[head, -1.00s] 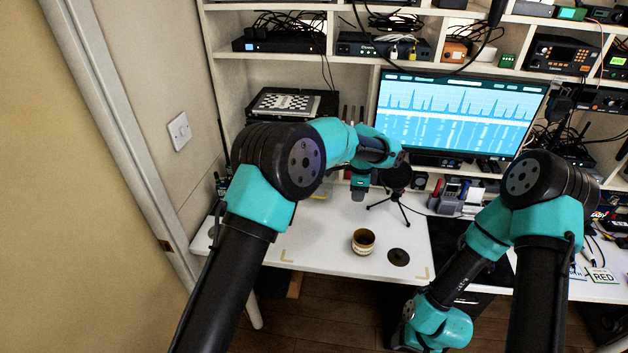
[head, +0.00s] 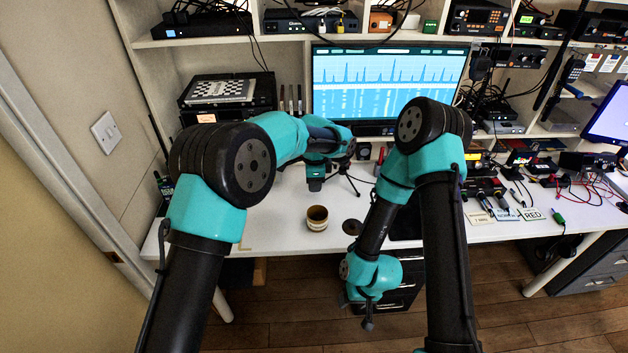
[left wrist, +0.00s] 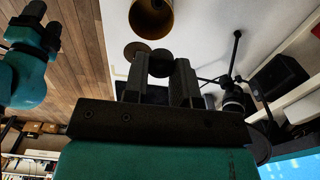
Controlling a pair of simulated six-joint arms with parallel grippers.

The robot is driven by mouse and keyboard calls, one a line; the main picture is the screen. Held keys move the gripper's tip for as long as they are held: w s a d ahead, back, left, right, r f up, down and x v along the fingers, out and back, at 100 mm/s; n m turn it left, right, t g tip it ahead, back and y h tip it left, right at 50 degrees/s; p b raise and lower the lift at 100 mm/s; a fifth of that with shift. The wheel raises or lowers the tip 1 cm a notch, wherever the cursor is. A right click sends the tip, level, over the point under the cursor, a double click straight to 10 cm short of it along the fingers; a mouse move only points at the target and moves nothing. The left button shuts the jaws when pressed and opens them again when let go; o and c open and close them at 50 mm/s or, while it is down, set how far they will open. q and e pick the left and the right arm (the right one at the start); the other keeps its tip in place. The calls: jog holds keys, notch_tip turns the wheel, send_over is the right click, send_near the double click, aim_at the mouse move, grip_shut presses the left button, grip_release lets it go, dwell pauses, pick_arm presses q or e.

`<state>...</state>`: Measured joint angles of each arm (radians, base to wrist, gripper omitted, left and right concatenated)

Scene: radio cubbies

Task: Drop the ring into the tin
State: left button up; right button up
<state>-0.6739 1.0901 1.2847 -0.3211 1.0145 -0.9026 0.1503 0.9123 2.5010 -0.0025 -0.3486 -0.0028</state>
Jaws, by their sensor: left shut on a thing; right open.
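The tin (head: 317,224), a small round brown and cream pot with an open top, stands upright on the white desk in the head view. In the left wrist view the tin (left wrist: 150,18) is at the top edge, beyond my fingertips. My left gripper (head: 315,185) is above the desk, behind the tin in the head view. In the left wrist view my left gripper (left wrist: 161,70) is shut on a small dark ring (left wrist: 160,64), held between the fingertips and apart from the tin. My right gripper (head: 367,322) hangs low in front of the desk, away from both; its fingers are small.
A dark disc (head: 352,227) lies flat on the desk right of the tin. A small black tripod (head: 345,180) stands behind it. A monitor (head: 388,82) and shelves of radios fill the back.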

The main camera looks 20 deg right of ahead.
pick_arm(q)
jog(key=shift+f, duration=2.55)
jog(key=o, duration=1)
jog(key=shift+r, duration=0.1)
notch_tip(320, 180, up, 17)
jog(key=shift+r, duration=0.1)
